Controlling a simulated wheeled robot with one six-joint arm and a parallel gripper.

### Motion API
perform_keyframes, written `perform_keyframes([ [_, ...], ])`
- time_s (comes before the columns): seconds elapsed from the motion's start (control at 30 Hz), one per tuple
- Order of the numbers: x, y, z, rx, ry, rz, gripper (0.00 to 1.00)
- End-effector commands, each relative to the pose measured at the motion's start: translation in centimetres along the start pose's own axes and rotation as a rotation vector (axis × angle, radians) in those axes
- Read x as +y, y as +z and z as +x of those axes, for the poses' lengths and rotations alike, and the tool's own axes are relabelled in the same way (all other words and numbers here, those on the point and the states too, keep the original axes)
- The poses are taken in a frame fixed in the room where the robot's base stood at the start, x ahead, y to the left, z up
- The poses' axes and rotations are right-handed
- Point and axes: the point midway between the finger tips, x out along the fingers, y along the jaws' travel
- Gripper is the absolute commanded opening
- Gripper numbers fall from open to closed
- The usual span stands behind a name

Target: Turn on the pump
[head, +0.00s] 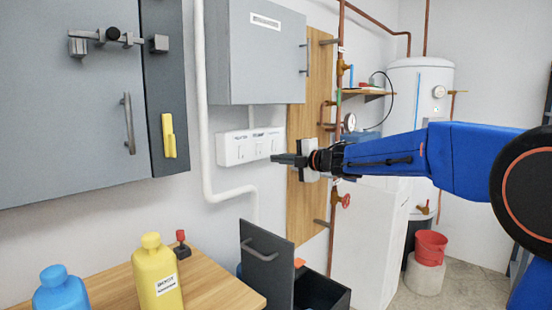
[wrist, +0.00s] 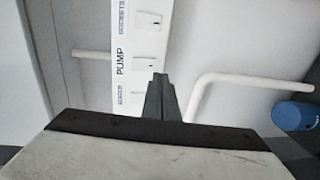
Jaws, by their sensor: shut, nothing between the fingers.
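A white switch panel (head: 235,149) hangs on the wall below the grey cabinet. In the wrist view the panel (wrist: 122,38) appears turned on its side, with a readable "PUMP" label (wrist: 121,62) and a small switch plate (wrist: 150,57) beside it. Another switch plate (wrist: 147,19) lies above it in that view. My gripper (head: 277,159) is shut and empty, at the right end of the panel in the head view. In the wrist view its fingertips (wrist: 159,76) appear just below the pump switch plate. I cannot tell whether they touch the panel. The lowest switch is partly hidden by the fingers.
A white pipe (head: 201,95) runs down the wall left of the panel. A grey cabinet (head: 255,55) hangs above. An open drawer (head: 268,270) and a wooden table (head: 215,287) with a yellow bottle (head: 157,275) and a blue bottle (head: 60,290) stand below.

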Motion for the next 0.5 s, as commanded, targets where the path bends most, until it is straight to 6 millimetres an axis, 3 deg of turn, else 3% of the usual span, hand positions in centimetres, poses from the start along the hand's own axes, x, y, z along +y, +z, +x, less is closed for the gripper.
perform_keyframes([
  [0.5, -1.7, 0.1, -7.1, -0.001, 0.001, 0.000, 0.00],
])
